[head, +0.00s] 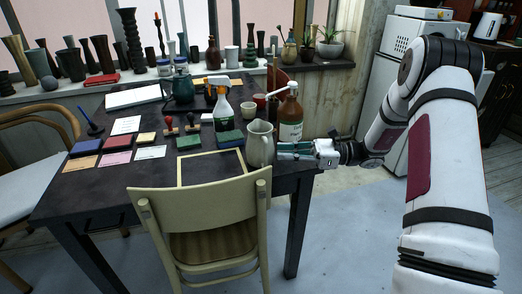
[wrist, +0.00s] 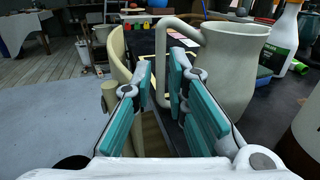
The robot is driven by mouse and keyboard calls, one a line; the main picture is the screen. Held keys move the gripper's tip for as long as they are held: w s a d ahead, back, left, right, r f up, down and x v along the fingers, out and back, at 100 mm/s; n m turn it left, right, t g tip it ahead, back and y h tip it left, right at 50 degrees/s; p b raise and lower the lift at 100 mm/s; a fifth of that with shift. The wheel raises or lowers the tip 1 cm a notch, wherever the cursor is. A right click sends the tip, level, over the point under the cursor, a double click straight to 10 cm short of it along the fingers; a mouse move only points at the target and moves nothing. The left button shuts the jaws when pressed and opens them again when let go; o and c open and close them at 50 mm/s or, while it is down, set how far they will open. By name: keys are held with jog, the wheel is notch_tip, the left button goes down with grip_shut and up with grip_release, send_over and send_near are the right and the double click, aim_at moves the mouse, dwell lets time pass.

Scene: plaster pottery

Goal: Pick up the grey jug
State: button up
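The grey jug (head: 260,146) stands upright on the dark table near its right front corner. In the wrist view the jug (wrist: 232,70) fills the upper right, with its handle on the left side. My gripper (head: 280,151) is just right of the jug, low over the table edge. In the wrist view my gripper (wrist: 161,72) has its teal fingers apart. The handle shows between the fingertips; I cannot tell whether either finger touches it. The fingers hold nothing.
A brown bottle (head: 291,118) stands close behind my gripper. A spray bottle (head: 222,110), a green box (head: 231,138) and a picture frame (head: 211,168) are left of the jug. A chair (head: 207,210) stands at the table's front. Open floor lies to the right.

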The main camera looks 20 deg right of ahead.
aim_at(265, 151)
jog(key=shift+b+x, duration=0.45)
jog(key=shift+x, duration=2.55)
jog(key=shift+w, duration=0.1)
jog(key=shift+c, duration=0.3)
grip_shut()
jog(key=shift+r, duration=0.2)
jog(key=shift+r+p, duration=0.45)
jog(key=shift+r, duration=0.85)
jog(key=p+v, duration=0.1)
jog(key=v, duration=1.7)
jog(key=shift+r+p, duration=0.35)
jog(key=shift+p, duration=0.05)
